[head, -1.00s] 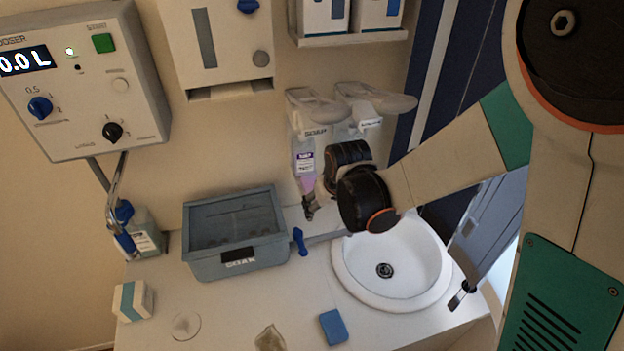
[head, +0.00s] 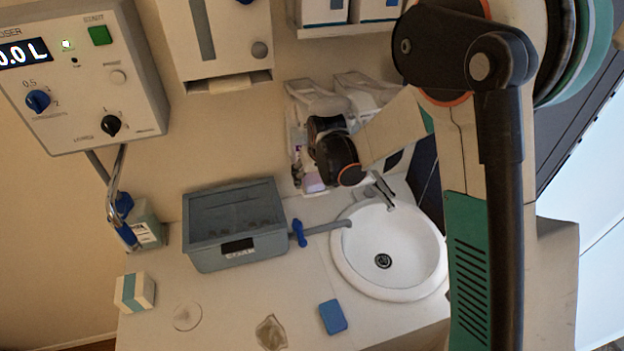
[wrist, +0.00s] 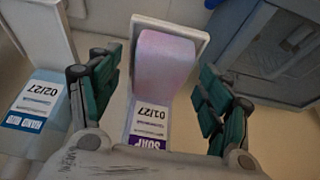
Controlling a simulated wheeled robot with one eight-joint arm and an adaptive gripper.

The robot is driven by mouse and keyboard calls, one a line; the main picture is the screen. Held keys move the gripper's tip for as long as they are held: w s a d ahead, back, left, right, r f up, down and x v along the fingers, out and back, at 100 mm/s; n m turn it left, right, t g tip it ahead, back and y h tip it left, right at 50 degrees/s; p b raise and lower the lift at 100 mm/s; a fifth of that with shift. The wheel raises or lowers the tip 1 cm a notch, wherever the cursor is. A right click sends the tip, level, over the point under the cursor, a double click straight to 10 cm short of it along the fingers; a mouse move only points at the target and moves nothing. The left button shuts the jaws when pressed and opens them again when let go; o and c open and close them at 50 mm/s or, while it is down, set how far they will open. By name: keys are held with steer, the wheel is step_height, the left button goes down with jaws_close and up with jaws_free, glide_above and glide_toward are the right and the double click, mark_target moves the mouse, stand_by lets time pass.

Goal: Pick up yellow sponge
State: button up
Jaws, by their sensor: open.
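No clearly yellow sponge shows in either view. A blue sponge-like block (head: 333,317) lies flat on the counter in front of the sink. A crumpled beige item (head: 270,333) lies left of it; I cannot tell what it is. My gripper (wrist: 158,72) is open in the wrist view, its green fingers spread on either side of a pink-filled soap bottle (wrist: 150,118); I cannot tell whether they touch it. In the head view my wrist hides the fingers, near the wall dispensers and well above the blue block.
The white sink (head: 400,245) is on the right. A white and teal box (head: 134,292) and a clear round disc (head: 187,317) are at the left. Wall dispensers (head: 315,105) hang close to my wrist.

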steer(key=shift+f, duration=0.15)
steer(key=c, duration=1)
steer(key=shift+c, duration=0.2)
steer(key=shift+r, duration=0.75)
steer(key=s+d, duration=0.2)
steer(key=s, duration=0.6)
steer(key=s+d+b, duration=0.1)
steer(key=s+d, duration=0.2)
steer(key=s, duration=0.6)
steer(key=shift+s, duration=0.15)
